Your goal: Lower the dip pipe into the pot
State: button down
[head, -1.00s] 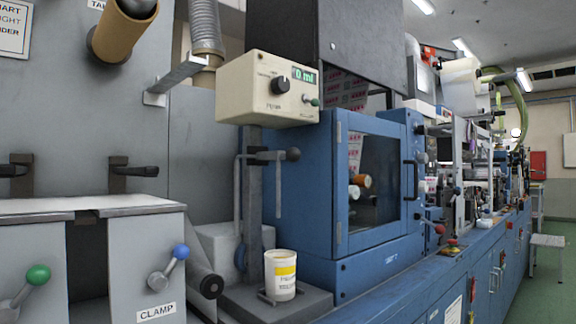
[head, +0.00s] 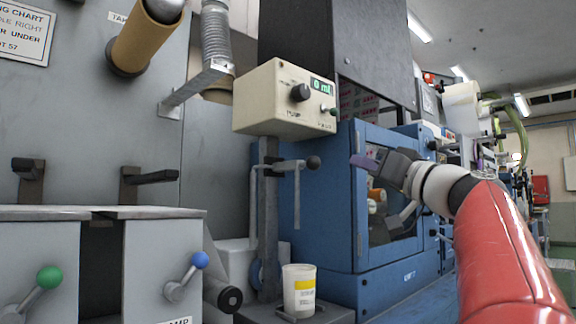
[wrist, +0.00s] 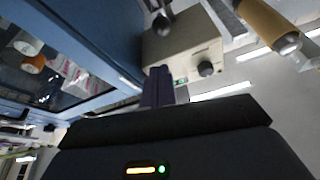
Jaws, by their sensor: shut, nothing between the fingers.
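The dip pipe (head: 297,205) is a thin grey pipe hanging upright from a cross arm with a dark ball knob (head: 313,162). Its lower end is above the pot, with a gap between them. In the wrist view the fingers (wrist: 158,86) point toward the pump box.
The cream pump box (head: 285,100) with a dial and green display sits above the cross arm. The blue cabinet (head: 305,215) with a window stands behind my arm. Clamp levers (head: 185,278) are on the left. There is open space between my gripper and the knob.

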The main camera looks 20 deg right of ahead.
jog(key=shift+a+r+n+t+y, duration=0.1)
jog(key=shift+r+n+t+y, duration=0.2)
jog(key=shift+r, duration=0.45)
jog(key=shift+a+r+n+t+y, duration=0.1)
jog(key=shift+r+n+y, duration=0.25)
jog(key=shift+r, duration=0.35)
jog(key=p+x, duration=0.4)
jog(key=x, duration=0.6)
jog(key=shift+w+r, duration=0.15)
jog(key=shift+w, duration=0.05)
jog(key=shift+a+f+b, duration=0.15)
jog(key=shift+f+b, duration=0.35)
jog(key=shift+f, duration=0.6)
jog(key=shift+a+f+b, duration=0.15)
jog(key=shift+f+b, duration=0.35)
jog(key=shift+f, duration=0.6)
